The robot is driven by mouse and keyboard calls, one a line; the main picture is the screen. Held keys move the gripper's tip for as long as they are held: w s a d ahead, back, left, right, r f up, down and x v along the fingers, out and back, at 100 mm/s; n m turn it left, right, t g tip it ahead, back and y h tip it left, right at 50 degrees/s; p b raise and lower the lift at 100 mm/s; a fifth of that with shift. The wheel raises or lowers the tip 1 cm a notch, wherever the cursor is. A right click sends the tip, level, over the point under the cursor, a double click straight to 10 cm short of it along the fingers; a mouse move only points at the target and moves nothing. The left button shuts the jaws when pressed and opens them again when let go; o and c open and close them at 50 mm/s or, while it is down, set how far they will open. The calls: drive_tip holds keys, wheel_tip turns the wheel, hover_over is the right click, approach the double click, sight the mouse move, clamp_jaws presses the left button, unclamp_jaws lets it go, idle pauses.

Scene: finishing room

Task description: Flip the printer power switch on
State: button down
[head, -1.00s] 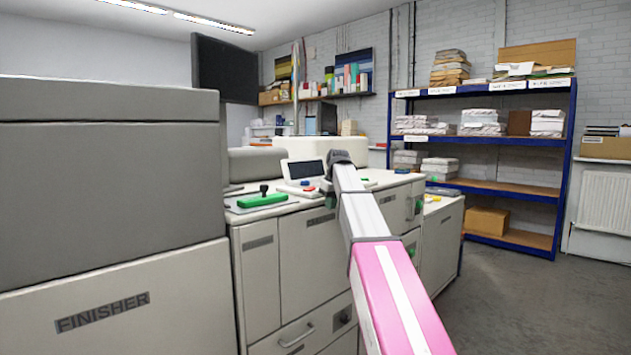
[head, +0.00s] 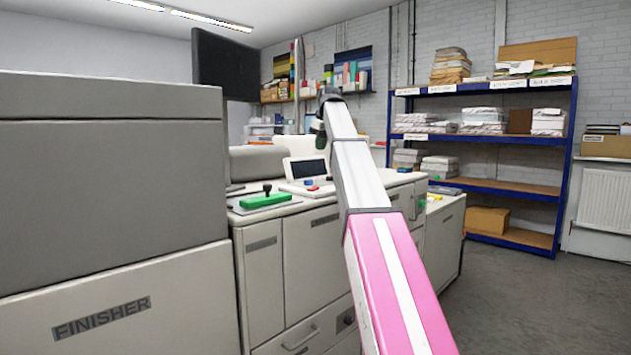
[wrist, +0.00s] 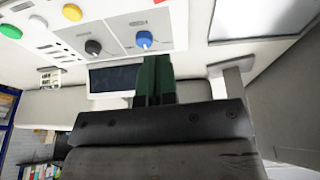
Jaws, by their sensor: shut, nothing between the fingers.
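The printer (head: 312,240) is a long pale grey machine with a control console on top. A small dark fitting (head: 346,320) sits low on its front, partly beside my arm; I cannot tell whether it is the power switch or its position. My gripper (head: 318,128) is raised above the printer top, its dark green fingers small in the head view. In the wrist view the fingers (wrist: 154,80) are together and empty, in front of the console screen (wrist: 113,77). A black knob (wrist: 93,47) and a blue knob (wrist: 144,39) show on a panel there.
The large grey finisher (head: 110,200) fills the left side. A dark monitor (head: 222,65) hangs behind. Blue shelving (head: 480,188) stands at the back right, with open floor (head: 515,300) before it.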

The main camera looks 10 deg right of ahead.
drive_tip(key=shift+f, duration=0.1)
approach(315, 188)
drive_tip(key=w+f, duration=0.2)
drive_tip(key=f, duration=0.1)
drive_tip(key=w+f, duration=0.1)
drive_tip(key=f, duration=0.1)
drive_tip(key=shift+w+a+f, duration=0.15)
drive_tip(key=shift+w+a, duration=0.1)
drive_tip(key=shift+w, duration=0.05)
drive_tip(key=shift+w+f, duration=0.1)
drive_tip(key=shift+f, duration=0.4)
drive_tip(key=shift+d+f, duration=0.1)
drive_tip(key=shift+d+f, duration=0.1)
drive_tip(key=shift+f, duration=0.2)
drive_tip(key=shift+s+a+r, duration=0.3)
drive_tip(key=shift+s+a, duration=0.05)
drive_tip(key=shift+a, duration=0.3)
